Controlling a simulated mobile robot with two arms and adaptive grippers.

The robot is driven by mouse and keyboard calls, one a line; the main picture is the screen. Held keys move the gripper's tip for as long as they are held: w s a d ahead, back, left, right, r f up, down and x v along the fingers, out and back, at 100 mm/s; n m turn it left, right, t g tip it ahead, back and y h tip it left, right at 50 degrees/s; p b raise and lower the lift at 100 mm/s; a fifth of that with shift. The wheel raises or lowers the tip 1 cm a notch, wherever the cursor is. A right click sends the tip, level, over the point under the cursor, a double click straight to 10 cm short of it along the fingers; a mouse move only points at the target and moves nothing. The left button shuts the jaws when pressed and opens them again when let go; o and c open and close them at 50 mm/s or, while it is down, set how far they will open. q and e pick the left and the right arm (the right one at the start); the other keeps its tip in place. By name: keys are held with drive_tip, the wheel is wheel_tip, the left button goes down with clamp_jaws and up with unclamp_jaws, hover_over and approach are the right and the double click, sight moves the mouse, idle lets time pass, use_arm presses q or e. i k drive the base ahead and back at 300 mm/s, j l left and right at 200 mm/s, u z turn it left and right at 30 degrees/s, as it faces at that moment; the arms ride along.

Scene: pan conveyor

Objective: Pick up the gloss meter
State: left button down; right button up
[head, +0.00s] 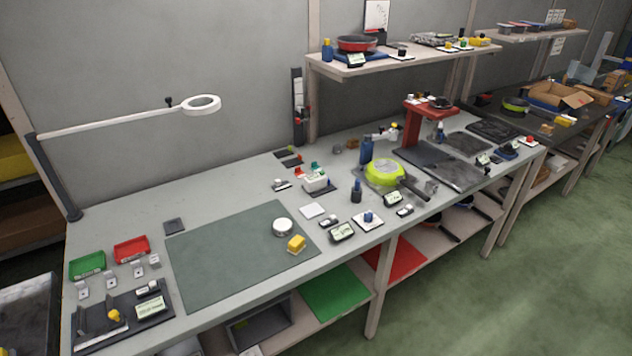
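I cannot tell for sure which of the small instruments on the long grey workbench (120,230) is the gloss meter. Dark devices with pale displays lie near the front edge, one right of the mat (342,232) and one below the yellow-green pan (393,199). Another display device (150,308) lies on a dark tray at the front left. A white-and-grey boxy device (315,182) stands on a dark pad at mid-bench. A yellow block (296,243) and a round white puck (282,227) sit on the green mat (215,262). Neither gripper is in view.
A lime-green pan (383,172) stands on the bench, its dark handle pointing front right. A red stand (412,125) rises behind it. A ring lamp (200,104) on a long arm hangs over the left side. Most of the mat is clear. A shelf (400,62) overhangs the back.

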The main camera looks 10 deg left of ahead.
sight(314, 182)
drive_tip(key=i+u, duration=0.2)
drive_tip(key=u, duration=0.15)
drive_tip(key=i+u, duration=0.2)
drive_tip(key=u, duration=0.15)
